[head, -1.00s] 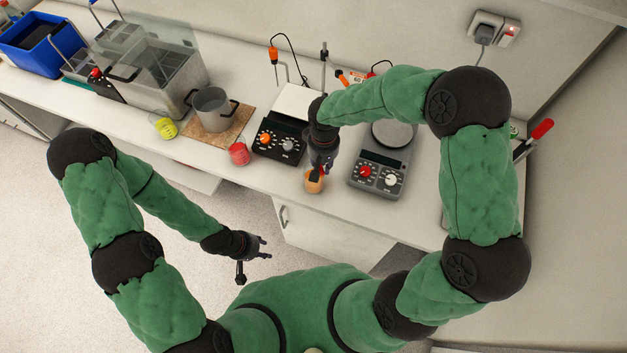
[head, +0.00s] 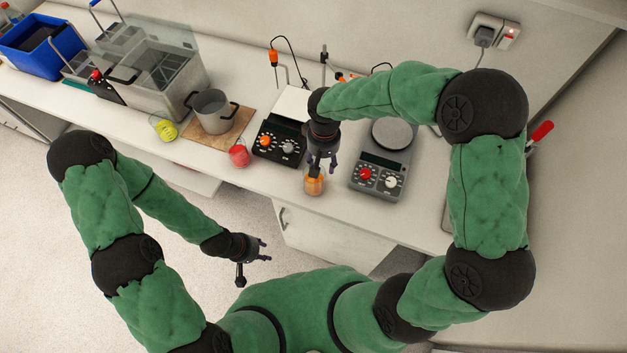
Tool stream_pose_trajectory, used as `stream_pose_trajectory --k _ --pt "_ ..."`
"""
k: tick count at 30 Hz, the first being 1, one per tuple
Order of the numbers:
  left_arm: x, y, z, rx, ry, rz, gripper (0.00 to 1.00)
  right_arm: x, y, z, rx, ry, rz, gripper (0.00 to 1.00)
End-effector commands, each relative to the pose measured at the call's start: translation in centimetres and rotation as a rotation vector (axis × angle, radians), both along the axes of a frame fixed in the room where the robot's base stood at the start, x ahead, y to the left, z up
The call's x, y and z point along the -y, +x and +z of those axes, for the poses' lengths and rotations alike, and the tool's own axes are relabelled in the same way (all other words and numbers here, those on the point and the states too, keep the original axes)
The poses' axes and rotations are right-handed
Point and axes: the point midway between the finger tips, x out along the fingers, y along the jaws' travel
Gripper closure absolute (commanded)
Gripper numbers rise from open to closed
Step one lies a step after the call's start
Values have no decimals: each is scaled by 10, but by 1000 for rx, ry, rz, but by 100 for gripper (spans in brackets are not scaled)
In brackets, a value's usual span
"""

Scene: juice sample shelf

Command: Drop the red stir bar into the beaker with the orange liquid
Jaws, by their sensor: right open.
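The beaker with orange liquid (head: 314,186) stands near the front edge of the bench, between the two dial devices. My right gripper (head: 317,170) is directly above and slightly behind its mouth, pointing down. Its fingers are spread apart and nothing shows between them. I cannot make out the red stir bar; the beaker's inside is partly hidden by the gripper and too small to read. My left gripper (head: 262,250) is empty in front of the bench, over the floor, with its fingers apart.
A beaker with red liquid (head: 239,156) and one with yellow-green liquid (head: 166,130) stand to the left. A steel pot (head: 212,112) sits on a board. A black stirrer (head: 277,144) and a grey scale-like device (head: 383,165) flank the orange beaker.

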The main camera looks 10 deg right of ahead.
Motion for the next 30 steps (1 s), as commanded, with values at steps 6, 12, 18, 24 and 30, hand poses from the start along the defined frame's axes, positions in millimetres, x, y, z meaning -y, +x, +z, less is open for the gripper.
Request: stream_pose_trajectory --k 6,12,18,24,30 --pt "0 0 0 0 0 0 60 0 2 45 5 1 -1 49" --pt "0 0 0 0 0 0 60 0 1 74 3 1 -1 49" --pt "0 0 0 0 0 0 60 0 0 85 1 1 0 49" --pt "0 0 0 0 0 0 60 0 0 85 0 0 0 49" --pt "0 0 0 0 0 0 60 0 0 85 0 0 0 49"
